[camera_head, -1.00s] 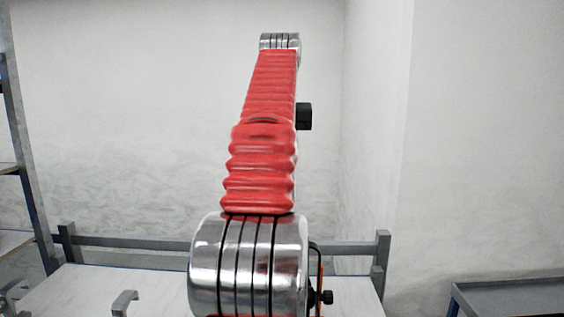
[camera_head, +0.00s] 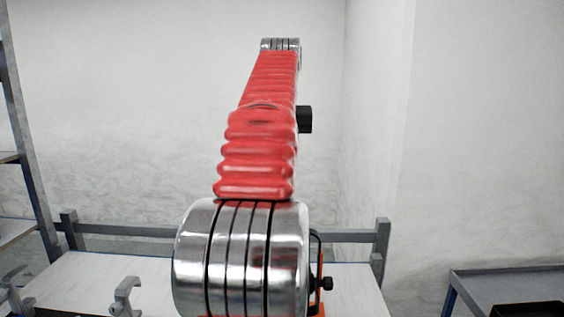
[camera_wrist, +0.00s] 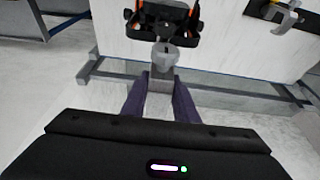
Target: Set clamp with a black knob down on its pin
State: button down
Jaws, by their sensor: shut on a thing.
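My gripper (camera_wrist: 160,82) shows in the wrist view with its two dark purple fingers shut on a grey metal clamp (camera_wrist: 165,56). The clamp's rounded end sticks out past the fingertips; its black knob cannot be made out clearly. The held clamp appears beyond the table's rail in this view, its height hard to judge. In the head view my arm hides the gripper and the held clamp. I cannot make out the pin in either view.
An orange and black fixture (camera_wrist: 190,38) with black knobs is on the white table (camera_head: 75,285); its edge shows beside my arm. Another grey clamp (camera_head: 125,297) stands at left. A grey rail (camera_head: 345,236) runs behind. A dark side table (camera_head: 500,283) stands right.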

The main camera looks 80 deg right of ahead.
jog(key=shift+f, duration=0.65)
jog(key=shift+a+f, duration=0.1)
jog(key=shift+f, duration=1.25)
dwell(0.9)
jog(key=c, duration=0.8)
grip_release()
jog(key=shift+o, duration=0.2)
dwell(0.4)
jog(key=shift+v, duration=5.5)
